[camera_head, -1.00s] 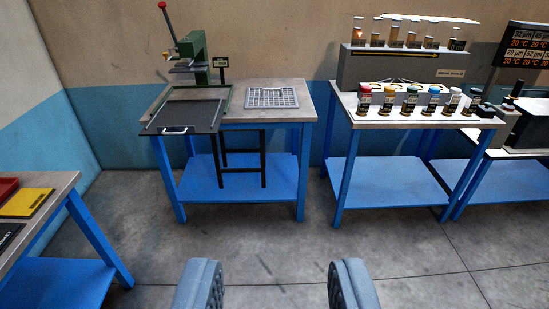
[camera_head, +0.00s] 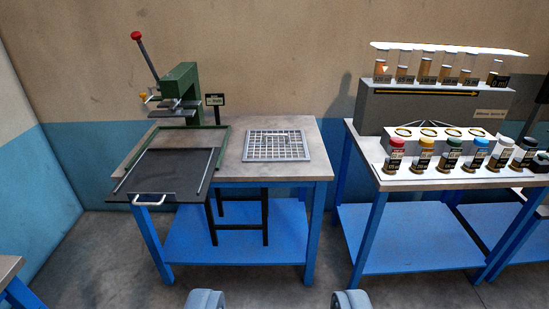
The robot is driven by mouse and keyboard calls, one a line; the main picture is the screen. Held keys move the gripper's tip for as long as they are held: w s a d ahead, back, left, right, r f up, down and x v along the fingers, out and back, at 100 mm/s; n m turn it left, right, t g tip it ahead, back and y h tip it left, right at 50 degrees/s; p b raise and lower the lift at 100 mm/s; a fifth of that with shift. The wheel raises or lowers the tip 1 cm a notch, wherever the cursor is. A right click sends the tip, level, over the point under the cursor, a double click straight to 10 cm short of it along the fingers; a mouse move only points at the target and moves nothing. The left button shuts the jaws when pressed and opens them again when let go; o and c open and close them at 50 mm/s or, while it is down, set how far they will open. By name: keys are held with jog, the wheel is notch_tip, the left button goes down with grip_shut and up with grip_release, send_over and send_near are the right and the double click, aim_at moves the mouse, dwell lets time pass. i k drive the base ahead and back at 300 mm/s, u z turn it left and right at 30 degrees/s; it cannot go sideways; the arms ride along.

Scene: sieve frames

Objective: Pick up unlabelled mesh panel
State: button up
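A square grey mesh panel (camera_head: 276,146) lies flat on the grey top of the left blue-legged table (camera_head: 310,178). No label shows on it from here. My gripper (camera_head: 277,300) is at the bottom edge of the view, its two grey fingers wide apart with nothing between them. It is well short of the table, and the panel is ahead of it. Only the tips of the fingers show.
A green press (camera_head: 183,92) with a red-knobbed lever stands at the table's back left. A dark sliding tray (camera_head: 163,170) juts over the front edge. A second table (camera_head: 365,180) holds jars and a grey tube rack (camera_head: 425,110). Floor lies in front.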

aim_at(287, 143)
jog(key=z, duration=0.05)
jog(key=i, duration=3.15)
jog(key=u, duration=1.1)
